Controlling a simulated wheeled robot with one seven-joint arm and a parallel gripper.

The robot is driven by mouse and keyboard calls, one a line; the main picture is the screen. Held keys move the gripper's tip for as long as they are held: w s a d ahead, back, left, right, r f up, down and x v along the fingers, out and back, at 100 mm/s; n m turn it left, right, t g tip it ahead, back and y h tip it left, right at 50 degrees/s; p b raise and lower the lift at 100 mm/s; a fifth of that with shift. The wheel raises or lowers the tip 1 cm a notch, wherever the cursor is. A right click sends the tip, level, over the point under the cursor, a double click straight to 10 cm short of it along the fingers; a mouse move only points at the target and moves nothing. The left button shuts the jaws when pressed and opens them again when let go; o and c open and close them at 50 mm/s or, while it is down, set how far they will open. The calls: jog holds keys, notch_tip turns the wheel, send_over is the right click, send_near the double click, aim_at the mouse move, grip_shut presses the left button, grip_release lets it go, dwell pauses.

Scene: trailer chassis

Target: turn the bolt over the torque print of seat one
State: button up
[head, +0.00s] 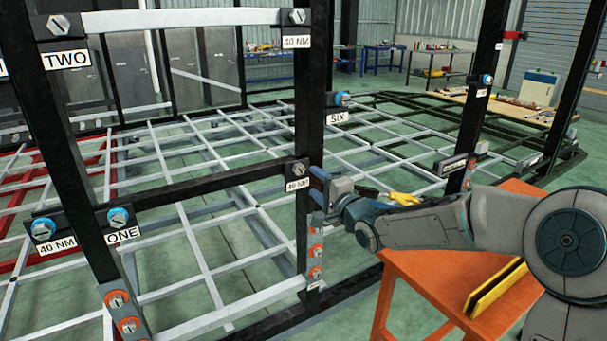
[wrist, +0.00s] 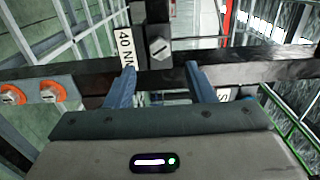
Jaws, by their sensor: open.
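A black crossbar (head: 210,185) runs from the ONE print (head: 123,235) to a right-hand post. At that post a plain grey bolt (head: 298,168) sits above a 40 NM print (head: 298,184). My gripper (head: 318,184) is just right of this bolt. In the wrist view the bolt (wrist: 160,48) shows a slotted head, with the 40 NM print (wrist: 126,48) beside it. My open gripper (wrist: 160,82) has its fingers either side of the bolt's line, apart from it, with nothing between them.
Blue-ringed bolts sit above the ONE print and another 40 NM print (head: 57,246). Orange-ringed bolts (head: 315,250) line the post below my gripper. An orange table (head: 440,285) stands under my arm. Pale grid bars (head: 220,240) fill the chassis.

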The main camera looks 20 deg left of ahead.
aim_at(300, 171)
jog(key=x, duration=0.7)
jog(key=shift+p, duration=0.3)
jog(key=c, duration=1)
